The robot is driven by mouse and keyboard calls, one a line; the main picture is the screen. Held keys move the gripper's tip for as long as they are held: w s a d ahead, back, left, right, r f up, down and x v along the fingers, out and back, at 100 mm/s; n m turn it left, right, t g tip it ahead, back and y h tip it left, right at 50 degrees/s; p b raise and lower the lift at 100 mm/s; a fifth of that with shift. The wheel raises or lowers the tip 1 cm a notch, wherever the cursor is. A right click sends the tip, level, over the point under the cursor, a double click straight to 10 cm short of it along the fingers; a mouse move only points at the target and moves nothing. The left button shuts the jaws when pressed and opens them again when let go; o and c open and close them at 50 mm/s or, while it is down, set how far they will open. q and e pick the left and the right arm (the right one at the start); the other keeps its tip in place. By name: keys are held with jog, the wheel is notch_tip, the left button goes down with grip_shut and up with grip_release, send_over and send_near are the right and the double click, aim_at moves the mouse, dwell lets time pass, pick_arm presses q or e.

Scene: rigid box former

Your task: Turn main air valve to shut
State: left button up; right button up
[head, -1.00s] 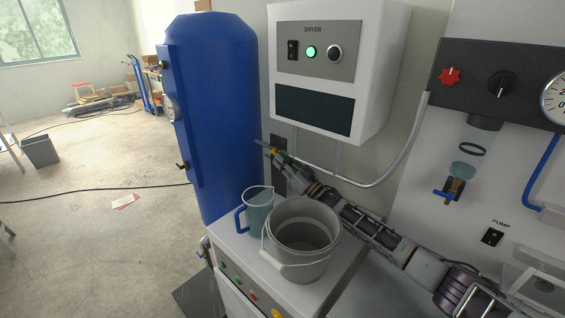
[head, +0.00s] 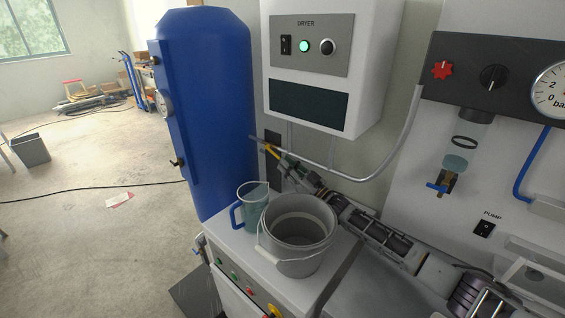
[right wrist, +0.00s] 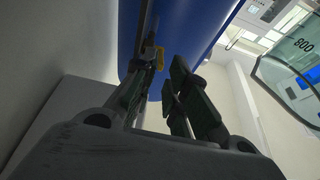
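The main air valve shows as a yellow lever (head: 271,151) on a thin pipe beside the blue tank (head: 205,110). In the right wrist view its yellow part (right wrist: 154,56) is at the left finger, partly hidden. My right gripper (head: 287,167) reaches over from the lower right, behind the bucket, with its tips at the lever. In the right wrist view the right gripper's fingers (right wrist: 162,82) are apart with a gap between them. I cannot tell whether a finger touches the lever. My left gripper is not in view.
A grey bucket (head: 298,262) and a measuring jug (head: 253,207) stand on the cabinet below my right arm. The jug also shows in the right wrist view (right wrist: 290,75). The white dryer box (head: 305,85) hangs above, with a grey pipe (head: 408,125) beside it. Open floor lies left.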

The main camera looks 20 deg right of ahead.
jog(key=v, duration=0.7)
dwell(0.3)
jog(key=shift+c, duration=0.5)
